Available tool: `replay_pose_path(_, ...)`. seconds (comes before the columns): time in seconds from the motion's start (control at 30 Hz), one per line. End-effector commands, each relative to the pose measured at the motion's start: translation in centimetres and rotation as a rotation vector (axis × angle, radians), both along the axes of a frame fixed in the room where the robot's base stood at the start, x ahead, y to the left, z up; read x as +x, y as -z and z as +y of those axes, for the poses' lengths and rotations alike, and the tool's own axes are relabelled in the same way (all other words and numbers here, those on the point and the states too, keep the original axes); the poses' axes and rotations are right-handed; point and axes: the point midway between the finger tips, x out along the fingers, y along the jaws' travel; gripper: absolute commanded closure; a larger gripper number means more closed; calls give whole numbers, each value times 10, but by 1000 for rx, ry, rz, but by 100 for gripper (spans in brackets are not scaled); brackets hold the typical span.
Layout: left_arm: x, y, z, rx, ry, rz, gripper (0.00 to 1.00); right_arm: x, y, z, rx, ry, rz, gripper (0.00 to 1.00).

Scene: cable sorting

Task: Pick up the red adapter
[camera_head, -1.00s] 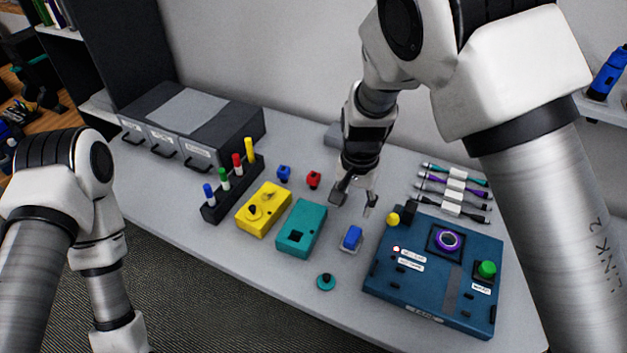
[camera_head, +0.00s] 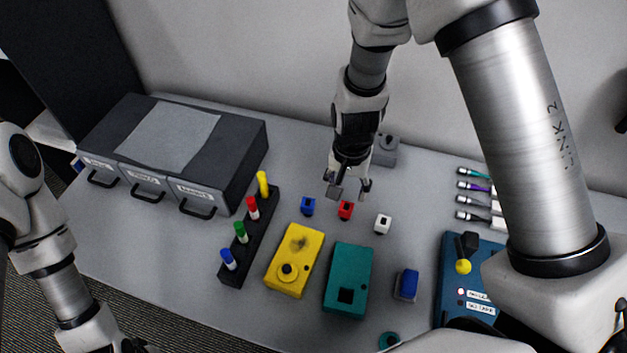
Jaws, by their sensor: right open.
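The red adapter (camera_head: 346,210) is a small red block with a dark opening, standing on the grey table between a blue adapter (camera_head: 308,206) and a white adapter (camera_head: 383,224). My right gripper (camera_head: 350,192) points down, open and empty, just above and behind the red adapter in the picture. Its fingertips lie close to the adapter's left and right. I cannot tell whether they touch it. My left arm comes in at the left edge, and its gripper is not clearly visible.
A yellow box (camera_head: 296,261) and a teal box (camera_head: 348,280) stand in front of the adapters. A rack (camera_head: 251,240) of coloured markers and a grey drawer unit (camera_head: 240,150) are at the left. Cables (camera_head: 474,199) and a blue control panel (camera_head: 452,290) are at the right.

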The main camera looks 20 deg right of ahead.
Motion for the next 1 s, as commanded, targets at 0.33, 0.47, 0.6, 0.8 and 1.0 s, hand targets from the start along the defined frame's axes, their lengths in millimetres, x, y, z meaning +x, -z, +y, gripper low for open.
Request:
replay_pose_path(0.33, -1, -3, 0, 0, 1, 3, 60, -3, 38, 0, 12, 12, 10, 40)
replay_pose_path(0.47, -1, 0, 0, 0, 1, 2, 60, -3, 65, 2, 12, 13, 10, 40)
replay_pose_path(0.6, -1, 3, 0, 0, 0, 2, 60, -3, 80, 1, 10, 13, 8, 40)
replay_pose_path(0.8, -1, 2, 0, 0, 0, 2, 60, -2, 79, 1, 11, 12, 7, 43)
replay_pose_path(1.0, -1, 2, 0, 0, 0, 2, 60, -2, 79, 1, 11, 12, 7, 100)
